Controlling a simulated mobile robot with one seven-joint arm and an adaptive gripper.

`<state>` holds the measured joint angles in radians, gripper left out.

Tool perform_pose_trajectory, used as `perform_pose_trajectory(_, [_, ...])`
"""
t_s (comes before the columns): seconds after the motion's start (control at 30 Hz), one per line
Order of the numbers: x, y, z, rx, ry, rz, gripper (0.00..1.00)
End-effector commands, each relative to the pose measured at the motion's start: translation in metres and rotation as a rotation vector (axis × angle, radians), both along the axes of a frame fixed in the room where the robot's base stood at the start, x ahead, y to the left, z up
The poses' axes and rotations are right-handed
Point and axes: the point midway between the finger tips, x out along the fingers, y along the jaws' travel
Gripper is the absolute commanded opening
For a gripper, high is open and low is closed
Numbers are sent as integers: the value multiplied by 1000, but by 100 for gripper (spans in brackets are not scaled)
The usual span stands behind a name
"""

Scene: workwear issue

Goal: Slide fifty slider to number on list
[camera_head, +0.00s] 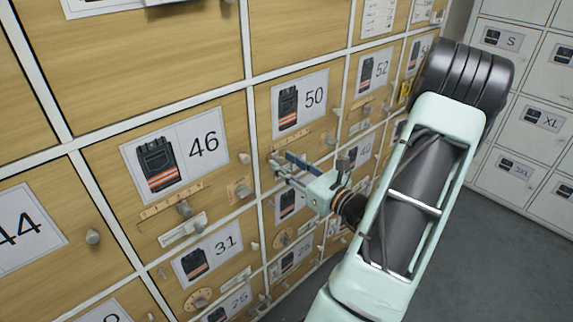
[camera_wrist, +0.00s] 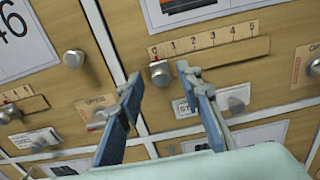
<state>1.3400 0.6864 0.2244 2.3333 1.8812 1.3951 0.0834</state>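The drawer labelled 50 (camera_head: 300,103) is in the middle of the head view; its card shows a dark garment with an orange band. Below the card runs a slider scale (camera_head: 295,141), which also shows in the wrist view (camera_wrist: 218,38) with numbers from 0 upward. A round silver slider knob (camera_wrist: 160,72) sits at the left end, under the 0. My gripper (camera_head: 280,164) is at this drawer front with its fingers apart. In the wrist view the open fingertips (camera_wrist: 159,80) stand on either side of the knob; I cannot tell whether they touch it.
Drawer 46 (camera_head: 174,155) with its own slider is to the left. Drawer 52 (camera_head: 373,72) is to the right. Drawer 31 (camera_head: 208,253) is below left. White sheets (camera_head: 380,15) hang at the top; their text is unreadable. Grey lockers (camera_head: 540,119) stand at right.

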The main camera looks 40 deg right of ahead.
Motion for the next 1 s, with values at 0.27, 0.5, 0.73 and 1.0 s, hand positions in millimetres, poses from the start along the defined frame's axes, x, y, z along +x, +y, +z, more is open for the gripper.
perform_pose_trajectory(0.27, [0, 0, 0, 0, 0, 0, 12])
perform_pose_trajectory(0.5, [0, 0, 0, 0, 0, 0, 0])
perform_pose_trajectory(0.73, [0, -2, 0, 0, 0, -1, 0])
perform_pose_trajectory(1.0, [1, -26, 0, 0, 1, -1, 0])
